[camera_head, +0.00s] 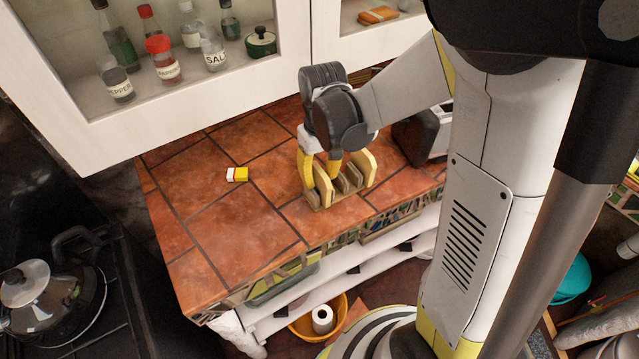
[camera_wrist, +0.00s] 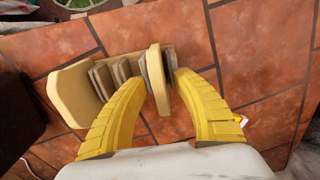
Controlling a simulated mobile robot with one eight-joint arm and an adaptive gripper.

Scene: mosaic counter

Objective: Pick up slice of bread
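A small wooden rack (camera_head: 343,201) with several short upright dividers stands on the tiled counter. It also shows in the wrist view (camera_wrist: 120,70). Two pale tan slabs that look like bread slices stand upright in it. One slice (camera_wrist: 156,80) is between my fingers, and it shows in the head view too (camera_head: 322,184). The other slice (camera_wrist: 74,92) is at the rack's far end, on the right in the head view (camera_head: 367,166). My gripper (camera_wrist: 158,82) is open, with its yellow fingers on either side of the nearer slice and gaps visible. In the head view my gripper (camera_head: 321,165) is low over the rack.
A small yellow and white box (camera_head: 237,174) lies left of the rack. A dark toaster-like appliance (camera_head: 422,135) stands right of it. Wall cabinets (camera_head: 190,105) with bottles hang above the back of the counter. A stove with a kettle (camera_head: 55,305) is at left. The front-left counter is clear.

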